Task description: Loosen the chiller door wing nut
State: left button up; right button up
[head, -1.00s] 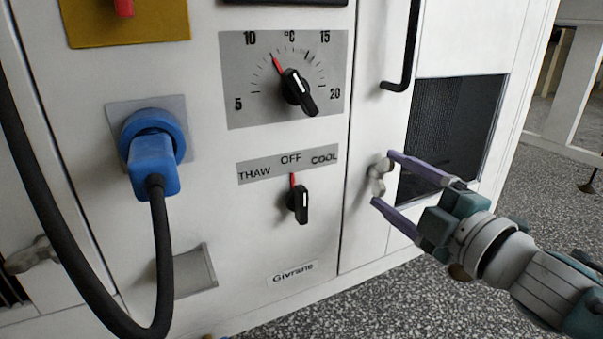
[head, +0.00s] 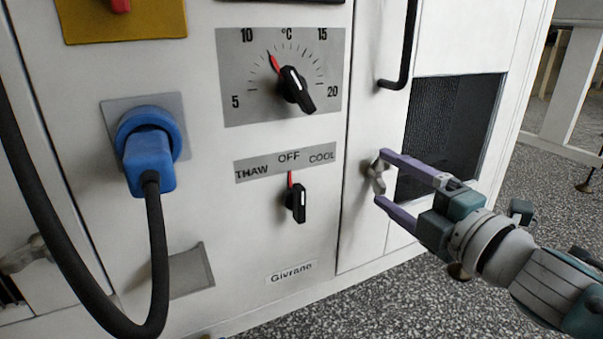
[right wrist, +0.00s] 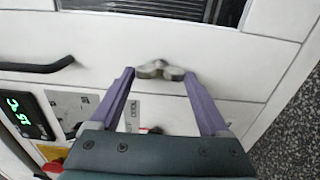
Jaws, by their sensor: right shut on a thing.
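The chiller door wing nut (head: 377,182) is a small grey two-winged knob on the white door panel, left of the dark mesh grille. It also shows in the right wrist view (right wrist: 158,70). My right gripper (head: 381,177) reaches in from the right with its purple fingers, one above and one below the nut. In the right wrist view my right gripper (right wrist: 158,76) has a fingertip at each side of the nut, and it is shut on it. My left gripper is not in view.
A black door handle (head: 402,50) is above the nut. The mesh grille (head: 450,120) is just behind my fingers. Left are a temperature dial (head: 295,88), a THAW/OFF/COOL switch (head: 298,203) and a blue plug (head: 150,165) with a hanging black cable. Another wing nut (head: 22,255) is far left.

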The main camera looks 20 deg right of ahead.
jog(key=o, duration=1.2)
jog(key=shift+s, duration=0.1)
jog(key=shift+s+r+p, duration=0.1)
jog(key=shift+s+p, duration=0.25)
jog(key=s+p, duration=0.1)
jog(key=s, duration=0.2)
jog(key=s+p, duration=0.1)
jog(key=s, duration=0.2)
jog(key=s+d+p, duration=0.1)
jog(key=s, duration=0.2)
jog(key=shift+a, duration=0.1)
